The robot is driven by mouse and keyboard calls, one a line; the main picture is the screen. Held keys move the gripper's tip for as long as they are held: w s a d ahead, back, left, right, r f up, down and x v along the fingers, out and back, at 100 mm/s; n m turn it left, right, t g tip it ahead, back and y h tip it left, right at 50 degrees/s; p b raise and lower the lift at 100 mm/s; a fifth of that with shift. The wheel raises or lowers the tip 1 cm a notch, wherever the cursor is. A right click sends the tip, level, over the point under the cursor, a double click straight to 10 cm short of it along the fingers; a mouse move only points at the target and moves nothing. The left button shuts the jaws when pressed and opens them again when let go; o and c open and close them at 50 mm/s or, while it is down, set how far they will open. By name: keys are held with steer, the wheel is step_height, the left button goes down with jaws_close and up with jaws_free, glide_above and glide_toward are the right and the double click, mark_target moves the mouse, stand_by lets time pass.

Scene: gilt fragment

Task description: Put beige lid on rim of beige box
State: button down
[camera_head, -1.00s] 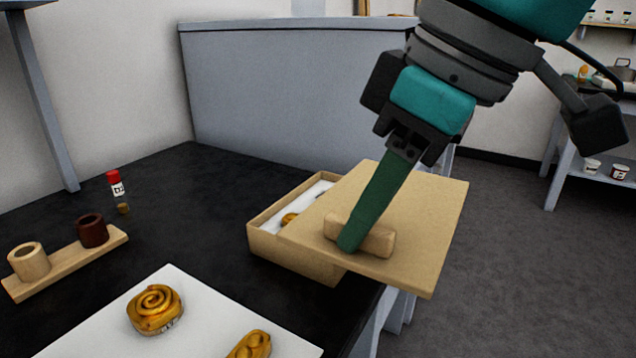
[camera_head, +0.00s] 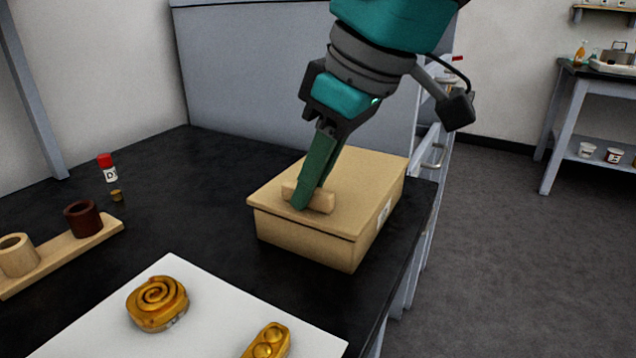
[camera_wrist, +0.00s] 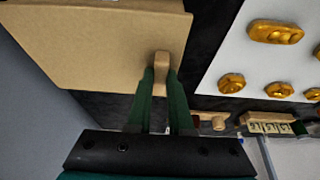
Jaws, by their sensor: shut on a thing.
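The beige lid (camera_head: 350,176) lies over the open top of the beige box (camera_head: 306,240), its edges closely lined up with the box walls. A thin dark line shows between lid and box along the front, so I cannot tell whether it is fully seated. My gripper (camera_head: 309,200) is shut on the lid's wooden handle bar (camera_head: 322,203). In the wrist view the green fingers (camera_wrist: 160,80) hold the handle, and the lid (camera_wrist: 100,45) fills the upper left. The inside of the box is hidden.
A white board (camera_head: 215,300) with pastries (camera_head: 157,303) lies in front of the box. A wooden holder with two cups (camera_head: 82,218) and a red-capped bottle (camera_head: 107,167) stand at left. The dark table ends just right of the box.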

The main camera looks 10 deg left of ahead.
steer(key=c, duration=0.8)
jaws_free()
